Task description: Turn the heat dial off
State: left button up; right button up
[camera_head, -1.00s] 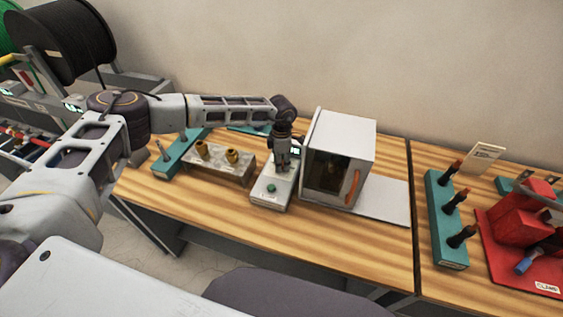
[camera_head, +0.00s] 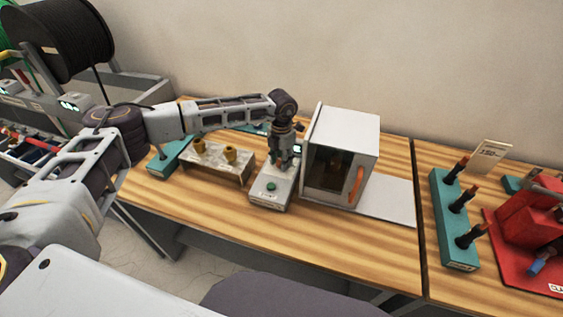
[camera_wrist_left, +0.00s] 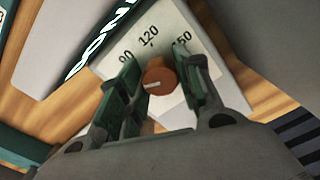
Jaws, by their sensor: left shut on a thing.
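The heat dial (camera_wrist_left: 158,78) is an orange-brown knob with a white pointer line, seen in the left wrist view. It sits on a pale face with the marks 90, 120 and 150, and its line points to the left. My left gripper (camera_wrist_left: 159,68) has one finger on each side of the dial and is shut on it. In the head view my left gripper (camera_head: 283,166) reaches down over the rear of the white control box (camera_head: 268,194), and the dial is hidden there. My right gripper is not in view.
A white oven-like cabinet (camera_head: 341,150) with an orange handle (camera_head: 356,184) stands just right of the control box. A metal block with brass pieces (camera_head: 214,166) is to the left. A teal rack (camera_head: 453,222) and a red clamp (camera_head: 525,225) are farther right. The front tabletop is clear.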

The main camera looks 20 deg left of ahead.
pick_arm(q)
jog(key=shift+n+b, duration=0.35)
jog(key=shift+n, duration=0.55)
jog(key=o, duration=1)
jog(key=shift+r, duration=0.1)
jog(key=shift+r, duration=5.95)
jog(key=shift+f, duration=0.1)
